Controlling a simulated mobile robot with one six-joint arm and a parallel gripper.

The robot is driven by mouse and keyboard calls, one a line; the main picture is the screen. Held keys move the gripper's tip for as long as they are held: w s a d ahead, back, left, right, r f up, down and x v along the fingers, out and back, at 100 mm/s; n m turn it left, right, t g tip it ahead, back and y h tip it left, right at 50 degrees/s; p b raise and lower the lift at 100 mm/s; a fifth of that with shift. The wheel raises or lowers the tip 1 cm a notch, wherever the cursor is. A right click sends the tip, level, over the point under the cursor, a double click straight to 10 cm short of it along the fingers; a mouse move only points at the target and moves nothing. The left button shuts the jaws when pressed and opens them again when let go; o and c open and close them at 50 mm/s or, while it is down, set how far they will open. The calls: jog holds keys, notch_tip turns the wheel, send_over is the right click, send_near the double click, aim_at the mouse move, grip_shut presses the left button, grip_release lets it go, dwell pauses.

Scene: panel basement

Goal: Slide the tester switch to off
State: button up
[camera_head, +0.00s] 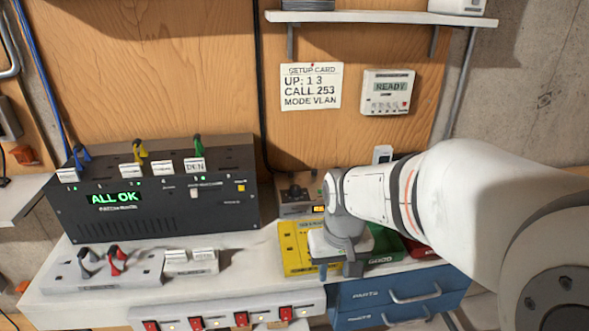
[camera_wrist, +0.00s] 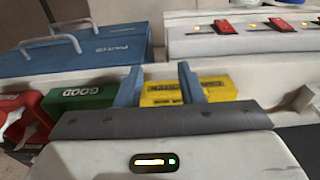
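A small grey box (camera_head: 297,207) with a dark knob on top and a small orange display stands on the counter, partly hidden behind my arm. It may be the tester, but no label on it is readable and I cannot make out a slide switch. My gripper (camera_head: 352,265) is over the front of the counter, by the yellow bin (camera_head: 293,250) and the green bin (camera_head: 383,247). In the wrist view my gripper (camera_wrist: 160,85) has its two fingers apart with nothing held between them. The yellow bin (camera_wrist: 219,89) shows behind the fingers.
A black unit (camera_head: 160,215) reading ALL OK stands at left. A cream wall unit (camera_head: 387,92) reads READY, beside a setup card (camera_head: 311,87). A power strip (camera_head: 228,313) with red switches runs along the front. Blue drawers (camera_head: 390,298) lie below the counter. A shelf (camera_head: 370,17) is above.

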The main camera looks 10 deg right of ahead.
jog(key=shift+g, duration=0.5)
jog(key=w+r+p, duration=0.2)
jog(key=r+p, duration=0.1)
jog(key=w+r+p, duration=0.2)
jog(key=r+p, duration=0.1)
jog(key=w+r+p, duration=0.2)
jog(key=r+p, duration=0.1)
jog(key=p, duration=0.1)
jog(key=shift+w, duration=0.25)
jog(key=shift+w+p, duration=0.2)
jog(key=shift+p, duration=0.1)
jog(key=shift+w+f, duration=0.1)
jog(key=shift+w, duration=0.05)
notch_tip(320, 180, down, 8)
jog(key=shift+r+p, duration=0.1)
jog(key=shift+p, duration=0.5)
jog(key=shift+c, duration=0.2)
grip_shut()
